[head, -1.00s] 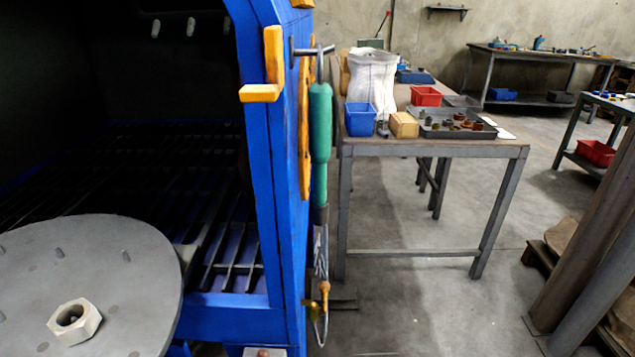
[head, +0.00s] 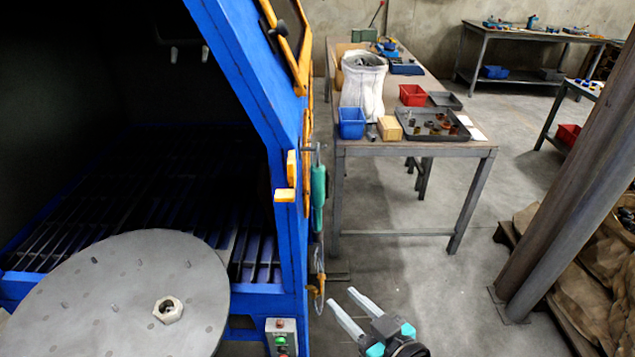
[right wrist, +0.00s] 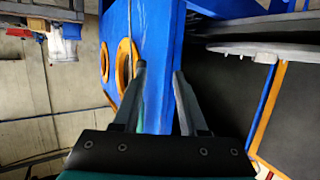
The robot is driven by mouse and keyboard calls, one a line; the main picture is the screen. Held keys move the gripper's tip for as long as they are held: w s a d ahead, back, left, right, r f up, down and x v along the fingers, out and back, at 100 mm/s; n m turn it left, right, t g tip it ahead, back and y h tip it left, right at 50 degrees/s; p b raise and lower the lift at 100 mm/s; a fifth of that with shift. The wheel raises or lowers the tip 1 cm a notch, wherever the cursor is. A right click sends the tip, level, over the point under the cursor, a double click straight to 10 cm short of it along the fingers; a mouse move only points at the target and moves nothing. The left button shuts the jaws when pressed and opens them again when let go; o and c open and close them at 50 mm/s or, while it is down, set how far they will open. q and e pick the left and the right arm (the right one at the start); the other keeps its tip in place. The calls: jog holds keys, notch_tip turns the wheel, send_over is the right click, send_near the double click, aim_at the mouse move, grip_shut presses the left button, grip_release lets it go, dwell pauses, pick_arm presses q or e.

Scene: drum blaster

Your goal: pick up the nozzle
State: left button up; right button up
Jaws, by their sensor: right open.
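A long green-handled tool (head: 318,186), which looks like the nozzle, hangs upright on the right outer side of the blue blaster cabinet (head: 289,235). A brass-coloured fitting (head: 318,290) hangs below it. My right gripper (head: 342,298) is low in front of the cabinet's right side, open and empty, below and to the right of the green handle and apart from it. In the right wrist view the open fingers (right wrist: 159,70) point at the blue side panel; a thin green strip shows by the left finger, partly hidden. My left gripper is out of view.
A round grey turntable (head: 110,300) with a pale hex nut (head: 168,310) fills the lower left. A control box (head: 281,338) sits low on the cabinet. A workbench (head: 410,148) with bins stands behind. A brown post (head: 570,190) stands at right. Floor between is open.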

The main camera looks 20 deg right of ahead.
notch_tip(320, 180, up, 14)
jog(key=w+d+r+m+t+p, duration=0.1)
jog(key=d+t+p, duration=0.2)
jog(key=p, duration=0.3)
send_near(321, 188)
jog(key=d+x, duration=0.1)
jog(key=x, duration=0.3)
jog(key=shift+h, duration=0.3)
jog(key=shift+w+a+f+p, duration=0.1)
jog(key=shift+w+a, duration=0.3)
jog(key=shift+w, duration=0.55)
jog(key=shift+w+a+p, duration=0.15)
jog(key=shift+w+a, duration=0.2)
jog(key=shift+w, duration=0.6)
jog(key=shift+w+a+f+p, duration=0.1)
jog(key=shift+w+a, duration=0.3)
jog(key=shift+w, duration=0.5)
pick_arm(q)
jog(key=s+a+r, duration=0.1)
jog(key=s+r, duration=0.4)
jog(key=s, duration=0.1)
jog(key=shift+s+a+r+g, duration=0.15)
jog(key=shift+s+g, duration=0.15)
pick_arm(e)
grip_shut()
jog(key=shift+r, duration=0.1)
